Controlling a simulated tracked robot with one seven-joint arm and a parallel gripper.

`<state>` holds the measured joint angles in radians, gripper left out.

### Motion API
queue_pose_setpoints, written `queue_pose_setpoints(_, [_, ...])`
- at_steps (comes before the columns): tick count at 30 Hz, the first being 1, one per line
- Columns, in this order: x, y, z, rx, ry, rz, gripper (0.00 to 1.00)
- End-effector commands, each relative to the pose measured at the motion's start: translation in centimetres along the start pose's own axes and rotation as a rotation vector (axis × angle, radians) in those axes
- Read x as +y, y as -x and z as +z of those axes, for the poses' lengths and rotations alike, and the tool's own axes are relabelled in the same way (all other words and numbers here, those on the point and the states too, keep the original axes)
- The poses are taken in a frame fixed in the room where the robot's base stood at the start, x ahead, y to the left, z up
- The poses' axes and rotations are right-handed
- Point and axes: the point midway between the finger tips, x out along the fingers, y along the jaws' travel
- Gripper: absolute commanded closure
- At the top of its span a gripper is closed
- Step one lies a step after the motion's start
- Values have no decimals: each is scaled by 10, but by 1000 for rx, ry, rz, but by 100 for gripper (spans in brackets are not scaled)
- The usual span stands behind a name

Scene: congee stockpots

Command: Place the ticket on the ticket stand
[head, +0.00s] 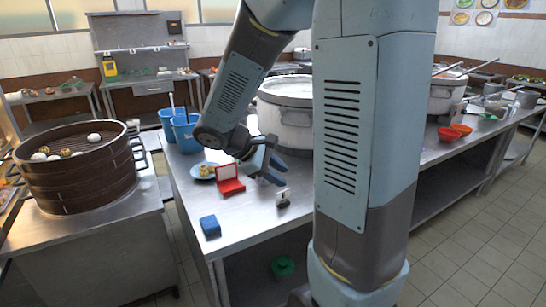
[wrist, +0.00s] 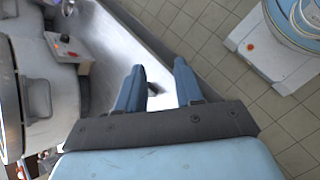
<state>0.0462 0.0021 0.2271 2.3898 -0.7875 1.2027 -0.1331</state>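A small white card (head: 283,193) stands upright in a dark block (head: 283,204) near the front edge of the steel table. I take these for the ticket and a holder, but cannot tell which part is the ticket stand. My gripper (head: 269,176) is above the table, just behind and left of the card in the head view. In the wrist view its two blue fingers (wrist: 158,75) are spread apart. A dark shape (wrist: 153,89) shows between them, apparently on the table below.
A blue block (head: 210,226) lies at the table's front left corner. A plate of food (head: 203,171) and blue containers (head: 183,130) stand behind. A large pot (head: 285,110) is close behind my gripper. Steamer baskets (head: 76,170) stand on the left counter.

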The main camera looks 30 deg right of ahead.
Motion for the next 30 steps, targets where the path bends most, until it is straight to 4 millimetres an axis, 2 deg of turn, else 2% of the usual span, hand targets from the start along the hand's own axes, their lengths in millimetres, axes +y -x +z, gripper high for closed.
queue_pose_setpoints(3, [-11, 15, 20, 85, -129, -51, 64])
queue_pose_setpoints(9, [-30, 39, 45, 245, -334, -145, 64])
queue_pose_setpoints(24, [-70, 105, 94, 715, -792, -400, 64])
queue_pose_setpoints(30, [-75, 119, 108, 839, -888, -472, 64])
